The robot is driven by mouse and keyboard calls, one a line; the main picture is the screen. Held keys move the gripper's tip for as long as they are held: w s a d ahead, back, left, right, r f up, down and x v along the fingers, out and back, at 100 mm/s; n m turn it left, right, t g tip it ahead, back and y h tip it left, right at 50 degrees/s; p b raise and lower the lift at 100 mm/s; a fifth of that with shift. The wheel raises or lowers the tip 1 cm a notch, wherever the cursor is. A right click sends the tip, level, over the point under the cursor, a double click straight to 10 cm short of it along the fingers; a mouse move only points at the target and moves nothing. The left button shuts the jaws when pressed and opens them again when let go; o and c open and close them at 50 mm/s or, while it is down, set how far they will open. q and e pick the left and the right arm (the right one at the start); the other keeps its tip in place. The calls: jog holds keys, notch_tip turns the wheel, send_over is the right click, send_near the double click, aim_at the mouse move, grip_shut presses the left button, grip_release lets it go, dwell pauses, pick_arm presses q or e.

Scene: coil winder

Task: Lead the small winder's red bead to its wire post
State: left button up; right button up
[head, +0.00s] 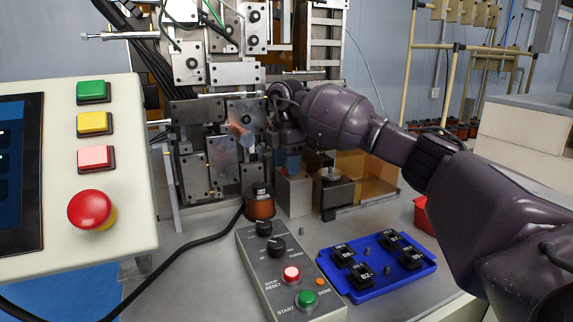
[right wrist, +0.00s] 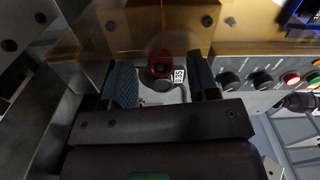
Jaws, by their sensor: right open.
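My right gripper (head: 289,162) points down in front of the winder (head: 222,160); the head view shows its bluish fingers partly behind my wrist. In the right wrist view the two fingers (right wrist: 161,80) are apart, with nothing gripped. A round red piece with a dark centre (right wrist: 161,62) shows between and beyond the fingertips, next to a black-and-white label; I cannot tell whether it is the bead. A copper-red spool with a black top (head: 260,206) stands below and left of the gripper in the head view. I cannot make out the wire post. My left gripper is out of view.
A control box (head: 275,272) with knobs and buttons stands in front of the winder. A blue tray (head: 333,268) with black labelled blocks lies right of it. Grey blocks (head: 294,193) stand close under the gripper. A panel with an emergency stop (head: 91,209) fills the left.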

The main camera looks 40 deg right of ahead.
notch_tip(320, 180, up, 10)
jog(key=p, duration=0.1)
jog(key=shift+r, duration=0.1)
dwell(0.6)
